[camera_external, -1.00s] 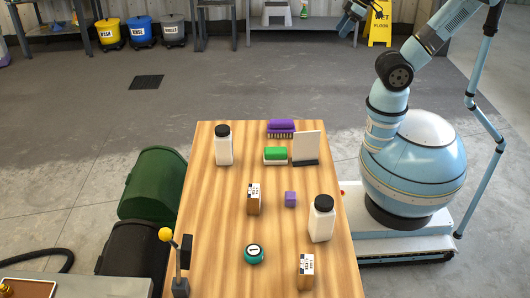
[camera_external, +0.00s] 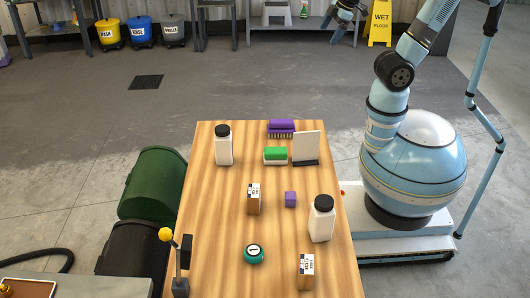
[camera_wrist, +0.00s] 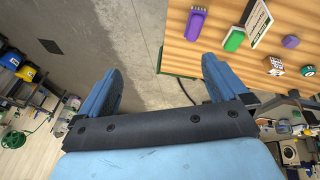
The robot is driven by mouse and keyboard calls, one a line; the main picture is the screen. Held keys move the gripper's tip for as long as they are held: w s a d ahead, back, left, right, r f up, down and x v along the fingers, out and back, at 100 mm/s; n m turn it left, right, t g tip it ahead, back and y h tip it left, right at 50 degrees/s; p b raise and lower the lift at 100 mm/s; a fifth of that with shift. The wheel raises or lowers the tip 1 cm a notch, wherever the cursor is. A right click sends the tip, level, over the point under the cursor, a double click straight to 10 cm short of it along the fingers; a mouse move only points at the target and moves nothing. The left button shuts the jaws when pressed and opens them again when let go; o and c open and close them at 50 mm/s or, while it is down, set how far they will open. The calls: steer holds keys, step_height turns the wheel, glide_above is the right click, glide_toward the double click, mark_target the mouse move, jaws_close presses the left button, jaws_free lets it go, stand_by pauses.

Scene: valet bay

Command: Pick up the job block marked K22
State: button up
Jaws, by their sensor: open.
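Two brown job blocks with white printed labels stand on the wooden table (camera_external: 224,250). One block (camera_external: 254,200) is left of the middle, and the other block (camera_external: 305,272) is near the front right. The label print is too small to read, so I cannot tell which is K22. One labelled block (camera_wrist: 275,67) also shows at the right of the wrist view. My gripper (camera_external: 342,26) is open and empty, high up and beyond the table's far edge. In the wrist view its fingers (camera_wrist: 160,80) are spread wide over floor.
A purple brush (camera_external: 281,128), a green-topped brush (camera_external: 275,156) and a white sign (camera_external: 307,146) are at the back. A yellow-knobbed lever (camera_external: 180,265) stands front left.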

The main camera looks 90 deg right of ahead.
steer(key=w+a+f+n+t+h, duration=0.1)
steer(key=w+a+f+n+h, duration=0.25)
steer(key=w+a+n, duration=0.4)
steer(key=w+a+f+n+h, duration=0.2)
steer(key=w+a+f+n, duration=0.25)
steer(key=w, duration=0.55)
steer(key=n+t+y, duration=0.6)
steer(key=n+t, duration=0.2)
steer(key=n, duration=1.2)
glide_toward(248, 197)
steer(key=s+d, duration=0.1)
steer(key=s+d+f, duration=0.1)
steer(key=s, duration=0.1)
steer(key=shift+d+f, duration=0.2)
steer(key=shift+f, duration=0.15)
steer(key=x, duration=1.3)
steer(key=shift+w+d, duration=0.1)
steer(key=shift+c, duration=0.3)
